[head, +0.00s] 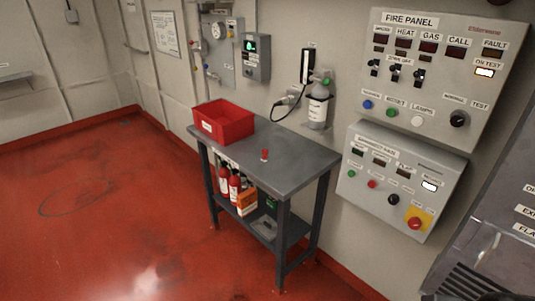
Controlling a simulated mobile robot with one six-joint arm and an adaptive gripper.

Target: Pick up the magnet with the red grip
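A small object with a red grip (265,154), which looks like the magnet, stands upright on the grey table (300,158), right of the red bin. It is small in the head view, so its lower part is hard to make out. It stands apart from the bin with bare tabletop around it. My gripper is not in view.
A red bin (223,122) stands on the table's left end. Red bottles (229,184) and an orange box (247,202) are on the lower shelf. A fire panel (436,70) and a lower control box (398,178) hang on the wall. Red floor (110,210) is open at left.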

